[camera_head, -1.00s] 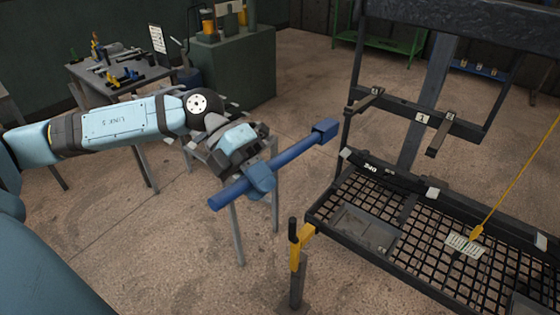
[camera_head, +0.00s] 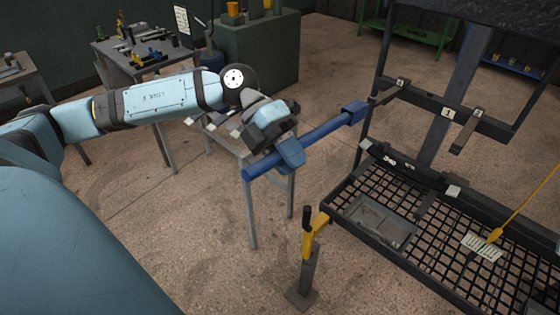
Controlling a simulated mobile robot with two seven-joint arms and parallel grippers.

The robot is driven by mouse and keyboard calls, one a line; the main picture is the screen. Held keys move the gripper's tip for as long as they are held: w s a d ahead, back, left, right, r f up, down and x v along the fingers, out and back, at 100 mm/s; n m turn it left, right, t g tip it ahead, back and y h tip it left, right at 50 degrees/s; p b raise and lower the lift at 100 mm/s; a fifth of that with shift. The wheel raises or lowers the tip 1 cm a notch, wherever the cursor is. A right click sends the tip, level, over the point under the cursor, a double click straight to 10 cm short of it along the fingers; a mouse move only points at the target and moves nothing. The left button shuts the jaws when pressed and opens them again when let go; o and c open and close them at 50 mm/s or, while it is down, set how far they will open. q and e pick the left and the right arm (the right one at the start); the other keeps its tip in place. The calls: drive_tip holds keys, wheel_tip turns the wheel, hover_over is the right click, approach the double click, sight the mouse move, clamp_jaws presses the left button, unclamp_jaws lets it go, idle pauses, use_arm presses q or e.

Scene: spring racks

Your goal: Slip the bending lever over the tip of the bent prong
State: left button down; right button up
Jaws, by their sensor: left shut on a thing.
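The bending lever (camera_head: 322,132) is a long blue bar with a square socket head (camera_head: 355,109) at its far right end. My left gripper (camera_head: 287,152) is shut on the lever near its lower left end and holds it in the air, tilted up to the right. Two dark prongs stick out from the rack's crossbar: a left prong (camera_head: 387,93) and a right prong (camera_head: 467,133). The socket head appears just left of the left prong's tip in the picture; I cannot tell the gap in depth. I cannot tell for sure which prong is bent. My right gripper is not in view.
The dark rack (camera_head: 430,172) has a mesh shelf below with a grey tray (camera_head: 382,222) and a yellow hook line (camera_head: 520,210). A post with a yellow bracket (camera_head: 316,230) stands at its front left corner. A grey stand (camera_head: 250,215) is behind the gripper.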

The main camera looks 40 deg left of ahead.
sight(320, 135)
use_arm(q)
drive_tip(key=shift+w+d+f, duration=0.1)
drive_tip(key=shift+w+d, duration=0.05)
drive_tip(key=shift+w, duration=1.35)
drive_tip(key=shift+w+d+f, duration=0.1)
drive_tip(key=shift+w, duration=1.05)
drive_tip(key=shift+w+d+f, duration=0.1)
drive_tip(key=shift+w+f, duration=0.05)
drive_tip(key=shift+w, duration=1)
drive_tip(key=shift+w+d+f, duration=0.1)
drive_tip(key=shift+w, duration=1.05)
drive_tip(key=c, duration=0.8)
unclamp_jaws()
drive_tip(key=shift+c, duration=0.2)
drive_tip(key=shift+f, duration=0.1)
drive_tip(key=shift+a, duration=0.1)
drive_tip(key=shift+a+r, duration=0.2)
drive_tip(key=shift+a, duration=0.1)
drive_tip(key=b+v, duration=0.2)
drive_tip(key=v, duration=1.1)
drive_tip(key=shift+r, duration=0.1)
